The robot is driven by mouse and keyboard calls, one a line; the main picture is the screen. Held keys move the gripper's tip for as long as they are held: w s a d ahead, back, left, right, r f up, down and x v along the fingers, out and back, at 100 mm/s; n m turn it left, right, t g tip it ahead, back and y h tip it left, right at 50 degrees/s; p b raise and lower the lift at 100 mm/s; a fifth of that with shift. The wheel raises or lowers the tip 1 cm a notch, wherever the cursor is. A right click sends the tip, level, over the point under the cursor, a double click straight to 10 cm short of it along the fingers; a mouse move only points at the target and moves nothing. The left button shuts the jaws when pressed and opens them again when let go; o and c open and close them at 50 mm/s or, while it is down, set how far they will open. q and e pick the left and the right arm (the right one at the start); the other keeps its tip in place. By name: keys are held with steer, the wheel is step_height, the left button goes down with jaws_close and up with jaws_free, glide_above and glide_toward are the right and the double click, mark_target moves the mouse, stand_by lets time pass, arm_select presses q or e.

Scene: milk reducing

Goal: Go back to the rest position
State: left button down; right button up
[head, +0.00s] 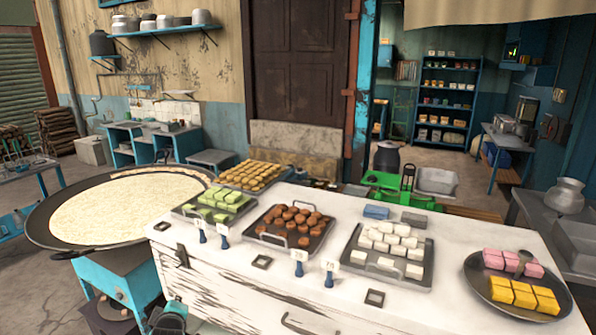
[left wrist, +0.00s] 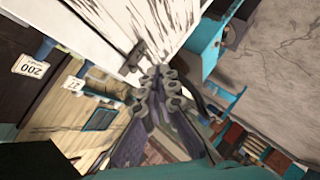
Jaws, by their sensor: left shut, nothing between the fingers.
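My left gripper (head: 171,319) shows as a small dark shape at the bottom edge of the head view, low in front of the white counter and beside the blue stove stand. In the left wrist view its fingers (left wrist: 162,82) are together and shut, with nothing held between them. The wide dark pan (head: 35,222) holds a broad layer of pale milk (head: 125,205) and sits on the blue stand (head: 112,275) at the left. My right gripper is not in view.
The white counter (head: 255,285) stands close in front, bearing trays of sweets and a round plate (head: 480,284) with pink and yellow pieces. A metal pot (head: 565,196) stands at the far right. Floor shows at the lower left.

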arm_select(q)
steer(key=s+d+f+m+g+h, duration=0.1)
steer(key=s+d+m+g+h, duration=0.1)
steer(key=s+d+m, duration=0.5)
steer(key=s+d+f+m+g+h+b, duration=0.1)
steer(key=s+d+m, duration=0.7)
steer(key=s, duration=0.9)
steer(key=d+g+h, duration=0.1)
steer(key=d+h, duration=0.1)
steer(key=shift+s+d+f+m+g, duration=0.25)
steer(key=shift+d+f+m+g, duration=0.05)
steer(key=shift+d+f+g, duration=0.1)
